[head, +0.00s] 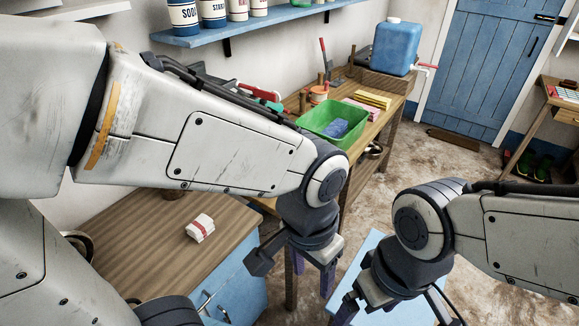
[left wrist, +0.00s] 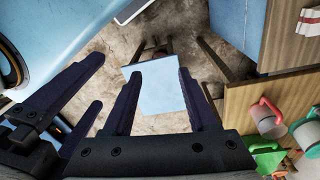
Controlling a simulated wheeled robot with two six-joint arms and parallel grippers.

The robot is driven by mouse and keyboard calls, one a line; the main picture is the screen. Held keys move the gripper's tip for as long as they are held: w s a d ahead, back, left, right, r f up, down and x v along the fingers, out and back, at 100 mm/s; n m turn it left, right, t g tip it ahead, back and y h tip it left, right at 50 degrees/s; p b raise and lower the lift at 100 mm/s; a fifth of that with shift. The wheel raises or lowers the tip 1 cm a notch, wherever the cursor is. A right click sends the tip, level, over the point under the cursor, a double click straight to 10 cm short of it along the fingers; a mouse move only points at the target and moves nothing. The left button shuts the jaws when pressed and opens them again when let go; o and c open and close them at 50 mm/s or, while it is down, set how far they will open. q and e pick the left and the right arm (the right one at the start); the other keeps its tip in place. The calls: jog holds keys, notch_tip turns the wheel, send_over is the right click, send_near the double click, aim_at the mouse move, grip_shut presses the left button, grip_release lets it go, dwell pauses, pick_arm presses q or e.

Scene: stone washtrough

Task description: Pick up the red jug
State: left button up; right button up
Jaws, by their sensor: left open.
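I cannot make out a whole red jug for sure. In the left wrist view, a vessel with a red handle and a paler body (left wrist: 268,120) stands on the wooden bench at the right. In the head view, a red shape (head: 266,93) shows just behind my left forearm, mostly hidden by it; I cannot tell if it is the same thing. My left gripper (head: 312,274) is open and empty, fingers pointing down, in front of the bench and well apart from the vessel. My right gripper (head: 350,302) is only partly seen at the lower middle; its jaws are unclear.
The bench holds a green basin (head: 337,120), yellow and pink blocks (head: 371,99) and a blue water container (head: 396,46). A blue stool (head: 371,252) stands below my grippers. A brown-topped cabinet (head: 140,240) carries a white packet (head: 200,228). The floor at the right is open.

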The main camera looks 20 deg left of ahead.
pick_arm(q)
jog(key=w+a+f+n+t+y+b, duration=0.15)
jog(key=w+n, duration=0.35)
jog(key=w, duration=0.7)
jog(key=w+a+f+n+y+b, duration=0.1)
jog(key=w+a+f+n+b, duration=0.2)
jog(key=w, duration=1)
jog(key=w+a+f+n+y, duration=0.1)
jog(key=w+a+f+n, duration=0.45)
jog(key=w, duration=0.25)
jog(key=w+a+f+n+y, duration=0.1)
jog(key=w+a+f+n, duration=0.3)
jog(key=w+a, duration=0.35)
jog(key=shift+t, duration=0.25)
jog(key=p+x, duration=0.2)
jog(key=x, duration=0.7)
jog(key=shift+w+a+f+p, duration=0.1)
jog(key=shift+a+f+p, duration=0.05)
jog(key=shift+f+p, duration=0.2)
grip_shut()
